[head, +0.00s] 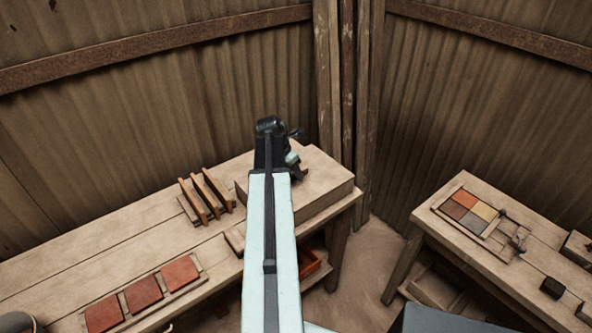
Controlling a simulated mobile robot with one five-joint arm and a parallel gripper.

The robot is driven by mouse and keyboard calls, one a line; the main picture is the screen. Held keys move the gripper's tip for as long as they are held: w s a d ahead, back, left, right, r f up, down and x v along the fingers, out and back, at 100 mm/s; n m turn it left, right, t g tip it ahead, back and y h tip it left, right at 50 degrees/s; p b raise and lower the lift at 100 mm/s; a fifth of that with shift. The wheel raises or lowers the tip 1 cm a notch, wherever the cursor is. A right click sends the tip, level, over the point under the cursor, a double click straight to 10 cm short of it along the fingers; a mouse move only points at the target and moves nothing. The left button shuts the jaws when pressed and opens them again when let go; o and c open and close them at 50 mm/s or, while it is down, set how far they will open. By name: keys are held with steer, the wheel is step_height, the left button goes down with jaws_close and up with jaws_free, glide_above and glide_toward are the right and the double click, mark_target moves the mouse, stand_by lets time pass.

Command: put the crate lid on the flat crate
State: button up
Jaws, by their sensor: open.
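The flat crate (328,203) is a low, pale wooden box at the right end of the long bench. Its visible top is flat and closed, and this looks like the crate lid (325,176) lying on it; I cannot make out a clear seam.
On the long bench (130,234), a rack with upright brown tiles (207,194) stands left of the crate. Red tiles (143,293) lie nearer. A flat wooden piece (235,239) sits beside my arm. A second bench (437,222) at right holds a coloured tile panel (467,212). Floor separates the benches.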

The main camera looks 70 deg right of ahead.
steer(key=shift+r+p, duration=0.4)
steer(key=shift+r, duration=0.15)
steer(key=p+v, duration=1.1)
steer(key=v, duration=0.1)
steer(key=shift+d, duration=0.1)
